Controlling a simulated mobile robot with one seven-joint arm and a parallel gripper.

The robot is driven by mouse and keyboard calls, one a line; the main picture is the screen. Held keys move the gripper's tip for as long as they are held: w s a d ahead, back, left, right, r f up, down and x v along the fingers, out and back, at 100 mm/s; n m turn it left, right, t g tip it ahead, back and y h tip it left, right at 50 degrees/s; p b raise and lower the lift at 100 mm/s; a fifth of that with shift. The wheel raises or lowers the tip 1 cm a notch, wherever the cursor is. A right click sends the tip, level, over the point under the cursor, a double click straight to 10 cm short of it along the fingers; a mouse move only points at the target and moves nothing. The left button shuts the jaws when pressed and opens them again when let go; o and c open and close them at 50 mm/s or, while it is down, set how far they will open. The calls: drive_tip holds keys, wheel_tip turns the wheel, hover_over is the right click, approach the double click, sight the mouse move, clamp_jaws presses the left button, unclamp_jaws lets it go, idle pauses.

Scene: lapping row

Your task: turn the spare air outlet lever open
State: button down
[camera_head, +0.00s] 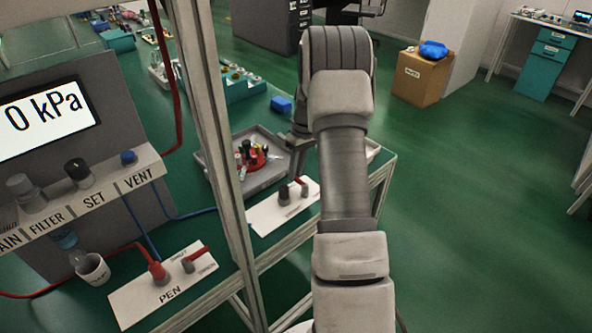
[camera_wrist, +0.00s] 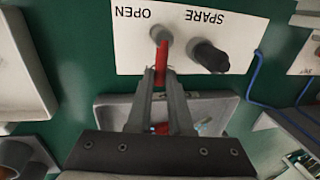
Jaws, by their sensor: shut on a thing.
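The spare outlet's white plate shows in the wrist view (camera_wrist: 235,40), its words SPARE and OPEN upside down. It also shows in the head view (camera_head: 268,219). The plate carries a dark outlet knob (camera_wrist: 210,57) and, left of it, the red lever (camera_wrist: 164,50) on a round grey pivot. The lever points down the picture toward my gripper (camera_wrist: 161,78), with OPEN printed beside its pivot. My gripper is shut on the lever, one finger on each side. The fingers partly hide the handle. In the head view my arm hides most of the gripper.
A grey tray with a red holder (camera_head: 250,158) stands just behind the plate; its rim (camera_wrist: 105,100) passes under my fingers. A post (camera_head: 215,130) rises left of my arm. The PEN plate (camera_head: 140,298) and blue hoses lie nearby. Open floor is at the right.

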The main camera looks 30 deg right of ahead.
drive_tip(key=shift+d, duration=0.1)
drive_tip(key=m, duration=0.1)
drive_tip(key=d+m, duration=0.1)
drive_tip(key=m, duration=0.1)
drive_tip(key=m+t, duration=0.1)
drive_tip(key=shift+s+d+r+m, duration=0.1)
drive_tip(key=shift+s+d+m, duration=0.05)
drive_tip(key=shift+d+m, duration=0.15)
drive_tip(key=m, duration=0.1)
drive_tip(key=d+m, duration=0.1)
drive_tip(key=m, duration=0.1)
drive_tip(key=s+m, duration=0.1)
drive_tip(key=shift+d+m+t, duration=0.25)
drive_tip(key=shift+m+t, duration=0.05)
drive_tip(key=shift+t, duration=0.1)
drive_tip(key=m, duration=0.2)
drive_tip(key=s+d+m+h, duration=0.1)
drive_tip(key=m, duration=0.1)
drive_tip(key=shift+s+m+t+p, duration=0.2)
drive_tip(key=shift+m+t+p, duration=0.1)
drive_tip(key=shift+s+d+m+h+p, duration=0.15)
drive_tip(key=shift+s+m, duration=0.25)
drive_tip(key=shift+m, duration=0.65)
drive_tip(key=shift+s+m+h+p, duration=0.15)
drive_tip(key=shift+s+m+h, duration=0.2)
drive_tip(key=shift+m, duration=0.7)
drive_tip(key=c, duration=0.8)
unclamp_jaws()
drive_tip(key=shift+s, duration=0.1)
drive_tip(key=shift+c, duration=0.2)
